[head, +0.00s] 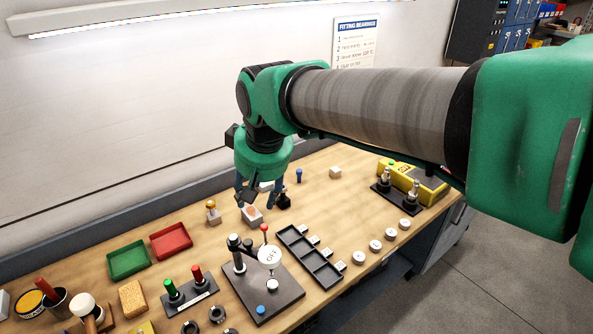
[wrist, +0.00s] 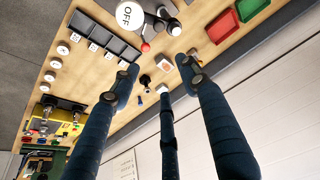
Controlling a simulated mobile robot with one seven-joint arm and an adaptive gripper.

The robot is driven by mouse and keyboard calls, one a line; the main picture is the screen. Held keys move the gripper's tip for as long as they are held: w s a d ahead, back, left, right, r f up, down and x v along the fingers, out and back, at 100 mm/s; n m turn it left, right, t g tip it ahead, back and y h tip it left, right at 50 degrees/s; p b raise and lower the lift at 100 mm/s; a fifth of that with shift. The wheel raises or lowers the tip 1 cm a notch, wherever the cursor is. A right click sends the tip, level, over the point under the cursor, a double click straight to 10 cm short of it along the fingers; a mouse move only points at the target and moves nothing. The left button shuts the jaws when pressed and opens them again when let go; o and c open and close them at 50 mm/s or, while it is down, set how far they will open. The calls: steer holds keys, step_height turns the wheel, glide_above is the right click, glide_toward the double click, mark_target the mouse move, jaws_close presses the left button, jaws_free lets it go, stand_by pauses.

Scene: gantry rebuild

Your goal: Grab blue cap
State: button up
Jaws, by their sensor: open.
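Two small blue items show in the head view. A round blue cap (head: 260,311) sits at the front of the dark plate (head: 288,291). A blue peg-like piece (head: 299,175) stands at the back of the bench, right of my gripper. Which one the task means, I cannot tell. My gripper (head: 257,201) hangs open above the back middle of the bench. In the wrist view, its dark blue fingers (wrist: 160,67) are spread with nothing held. A white block with an orange mark (head: 252,214) lies below them; it also shows in the wrist view (wrist: 165,65). The blue peg-like piece shows there too (wrist: 139,101).
A white OFF disc (head: 270,257) stands above the dark plate. A slotted dark tray (head: 312,262), white round pieces (head: 359,257) and a yellow device (head: 432,190) lie right. Green (head: 129,259) and red (head: 171,241) trays lie left. Bare wood lies around the blue peg-like piece.

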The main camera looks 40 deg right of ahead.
steer(key=w+d+r+g+p, duration=0.1)
steer(key=w+d+r+p, duration=0.2)
steer(key=w, duration=0.4)
steer(key=w+d+p, duration=0.2)
steer(key=w+d, duration=0.2)
steer(key=w, duration=0.2)
steer(key=m+g+p, duration=0.2)
steer(key=g+p, duration=0.1)
steer(key=p, duration=1.3)
glide_above(299, 170)
step_height(299, 170, down, 21)
steer(key=shift+d, duration=0.2)
steer(key=shift+w+f+p, duration=0.1)
steer(key=shift+f+p, duration=0.25)
steer(key=shift+f, duration=3.95)
steer(key=shift+a+f+p, duration=0.1)
steer(key=shift+f+p, duration=0.5)
steer(key=shift+f, duration=2)
